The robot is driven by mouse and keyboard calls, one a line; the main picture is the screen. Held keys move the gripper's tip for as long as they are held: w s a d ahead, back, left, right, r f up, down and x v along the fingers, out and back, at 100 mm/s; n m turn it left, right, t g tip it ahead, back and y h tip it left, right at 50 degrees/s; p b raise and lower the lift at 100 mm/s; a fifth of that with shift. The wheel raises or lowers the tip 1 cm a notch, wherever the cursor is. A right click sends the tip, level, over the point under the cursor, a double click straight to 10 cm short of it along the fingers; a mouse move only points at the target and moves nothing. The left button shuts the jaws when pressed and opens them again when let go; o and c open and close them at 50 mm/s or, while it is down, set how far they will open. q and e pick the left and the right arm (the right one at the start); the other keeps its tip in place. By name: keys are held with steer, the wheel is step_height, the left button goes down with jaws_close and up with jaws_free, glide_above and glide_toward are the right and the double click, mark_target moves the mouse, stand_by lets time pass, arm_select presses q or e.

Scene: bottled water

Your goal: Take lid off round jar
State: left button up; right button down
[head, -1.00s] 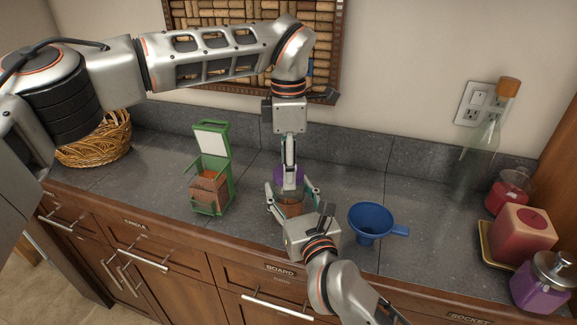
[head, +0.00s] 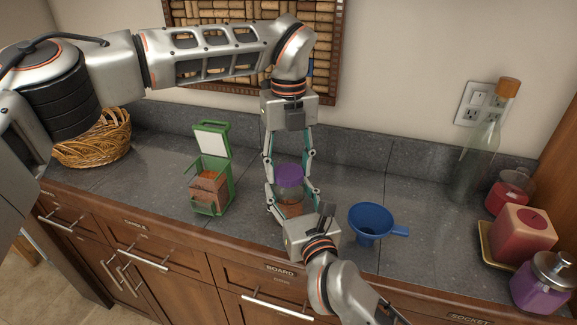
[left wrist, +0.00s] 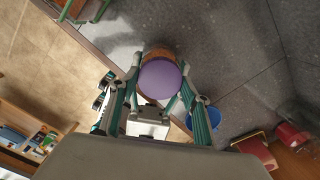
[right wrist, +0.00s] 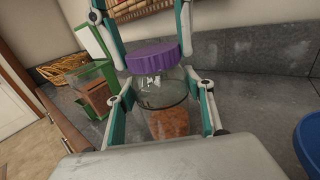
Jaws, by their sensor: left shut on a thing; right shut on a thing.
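The round glass jar (head: 291,195) stands on the counter with reddish-brown contents and a purple lid (head: 289,172) on top. My left gripper (head: 290,176) comes down from above and is shut on the lid, one finger on each side. The left wrist view looks straight down on the lid (left wrist: 161,79). My right gripper (head: 290,205) is shut on the glass body of the jar from the front. In the right wrist view the jar (right wrist: 166,94) is between its fingers and the lid (right wrist: 152,57) sits at the jar's mouth. I cannot tell whether the lid is loose.
A green-framed box (head: 211,180) stands left of the jar, and a blue funnel (head: 371,222) is close on the right. A wicker basket (head: 95,140), a glass bottle (head: 484,145) and candles (head: 523,235) are farther off. The counter's front edge is close by.

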mark_target(289, 171)
arm_select(q)
steer(key=n, duration=1)
steer(key=shift+n, duration=0.4)
steer(key=n, duration=0.4)
steer(key=shift+n, duration=0.3)
steer(key=shift+r, duration=0.25)
steer(key=shift+r, duration=0.85)
steer(key=shift+r, duration=0.1)
steer(key=shift+r, duration=1.9)
arm_select(e)
steer(key=c, duration=0.8)
jaws_free()
steer(key=shift+c, duration=0.2)
steer(key=shift+s, duration=0.1)
